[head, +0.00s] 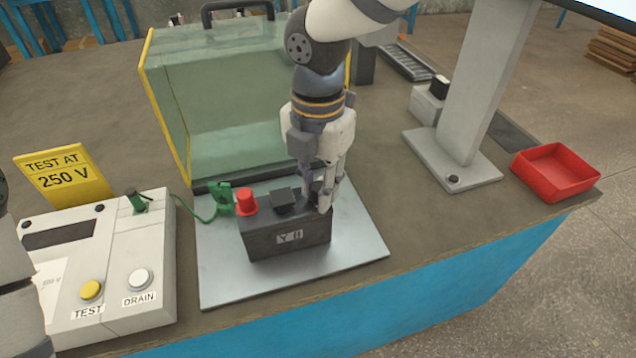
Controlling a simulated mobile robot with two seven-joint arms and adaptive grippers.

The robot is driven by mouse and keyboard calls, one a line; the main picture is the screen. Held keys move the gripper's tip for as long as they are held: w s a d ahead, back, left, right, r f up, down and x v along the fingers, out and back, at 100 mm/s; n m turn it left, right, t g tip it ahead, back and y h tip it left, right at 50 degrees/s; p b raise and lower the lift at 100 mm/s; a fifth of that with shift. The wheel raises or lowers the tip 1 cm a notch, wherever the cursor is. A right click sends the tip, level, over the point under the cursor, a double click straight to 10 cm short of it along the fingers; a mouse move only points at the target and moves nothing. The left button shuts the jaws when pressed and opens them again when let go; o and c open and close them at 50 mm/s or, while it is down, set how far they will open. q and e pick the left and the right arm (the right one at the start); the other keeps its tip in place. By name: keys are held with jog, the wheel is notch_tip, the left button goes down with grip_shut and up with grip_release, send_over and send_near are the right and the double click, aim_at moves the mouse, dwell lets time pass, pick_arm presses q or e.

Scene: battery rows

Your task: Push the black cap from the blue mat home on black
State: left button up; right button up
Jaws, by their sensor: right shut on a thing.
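A dark block (262,240) labelled "Y B" stands upright on a grey metal plate (225,280). A red cap (246,201) sits on its top left, and a black raised piece (284,199) is at the middle of its top. My right gripper (326,203) points down at the block's top right corner. It is shut on a small dark thing, apparently the black cap, mostly hidden by the fingers; I cannot tell how far it sits on the terminal. No blue mat is visible. Only part of my left arm shows at the left edge; its gripper is out of view.
A green clip (222,198) with a cable is beside the red cap. A tester (150,235) with TEST and DRAIN buttons stands left. A yellow sign (66,178), a clear shield (235,110) behind, a grey stand (450,160) and a red tray (556,172) surround the plate.

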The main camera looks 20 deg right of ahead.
jog(key=shift+f, duration=0.45)
dwell(0.5)
jog(key=o, duration=1.3)
jog(key=shift+r, duration=0.1)
jog(key=shift+r, duration=3.45)
